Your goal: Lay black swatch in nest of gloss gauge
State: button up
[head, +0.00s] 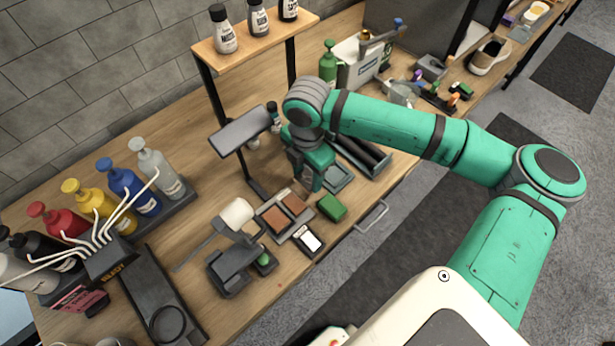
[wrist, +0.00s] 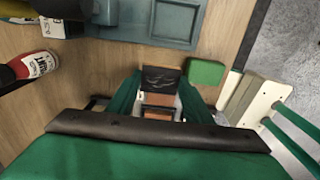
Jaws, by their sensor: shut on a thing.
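In the wrist view my gripper (wrist: 160,88) is shut on the black swatch (wrist: 161,77), a dark panel with pale scuffs between the two green fingers. In the head view my gripper (head: 306,180) is over the workbench, just behind the swatch tray, and hides the black swatch. A grey-blue body with a square recess (head: 337,176) lies right of my gripper. It also shows at the top of the wrist view (wrist: 177,18), its recess empty; it looks like the gloss gauge's nest, but I cannot be sure.
Brown swatches (head: 275,218) lie in a tray in front of my gripper. A green block (head: 331,207) sits close on the right, and a black-framed white panel (head: 310,241) nearer the bench edge. A grey lamp-like head (head: 240,130) stands left of my wrist. Pump bottles (head: 120,185) fill the left.

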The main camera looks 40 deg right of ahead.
aim_at(306, 179)
jog(key=shift+w+d+f, duration=0.3)
jog(key=shift+w+f, duration=0.2)
jog(key=shift+f, duration=0.25)
jog(key=shift+w+d+f, duration=0.1)
jog(key=shift+w+f, duration=0.05)
jog(key=shift+f, duration=0.75)
jog(key=shift+w+d+f, duration=0.1)
jog(key=shift+f, duration=0.8)
jog(key=shift+a+f, duration=0.1)
jog(key=shift+f, duration=0.05)
jog(key=o, duration=1)
notch_tip(306, 179, up, 12)
jog(key=shift+r, duration=0.15)
